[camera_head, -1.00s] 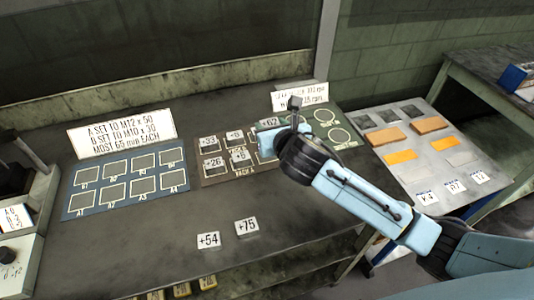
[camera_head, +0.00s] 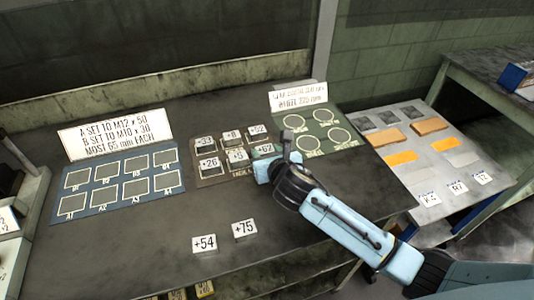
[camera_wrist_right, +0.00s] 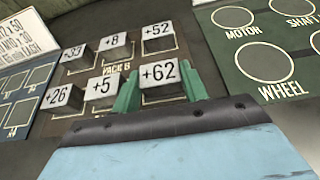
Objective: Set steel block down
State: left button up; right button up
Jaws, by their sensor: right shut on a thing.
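The steel block marked +62 (camera_head: 264,149) is between the green fingers of my right gripper (camera_wrist_right: 160,90), which is shut on it. It also shows in the right wrist view (camera_wrist_right: 160,72). It is at the front right slot of the brown mat marked Rack B (camera_wrist_right: 118,67); whether its underside touches the mat is hard to tell. In the head view my right gripper (camera_head: 266,166) comes in from the lower right, partly hiding that corner of the mat. My left gripper is not in view.
Beside it on the mat are blocks +5 (camera_head: 238,156), +52 (camera_head: 257,130), +8 (camera_head: 232,135), +33 (camera_head: 206,142) and +26 (camera_head: 209,162). Blocks +54 (camera_head: 204,242) and +75 (camera_head: 244,227) stand at the front. A blue mat (camera_head: 120,181) lies left, a green mat (camera_head: 317,134) right.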

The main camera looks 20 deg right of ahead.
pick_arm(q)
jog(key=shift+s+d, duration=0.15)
pick_arm(e)
jog(key=shift+f, duration=0.1)
jog(key=o, duration=0.9)
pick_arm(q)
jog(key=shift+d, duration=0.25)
pick_arm(e)
jog(key=p+v, duration=0.2)
jog(key=v, duration=0.9)
jog(key=shift+s+r+p, duration=0.15)
jog(key=shift+r+p, duration=0.1)
jog(key=shift+p, duration=0.05)
jog(key=shift+s+r, duration=0.15)
jog(key=shift+s, duration=0.15)
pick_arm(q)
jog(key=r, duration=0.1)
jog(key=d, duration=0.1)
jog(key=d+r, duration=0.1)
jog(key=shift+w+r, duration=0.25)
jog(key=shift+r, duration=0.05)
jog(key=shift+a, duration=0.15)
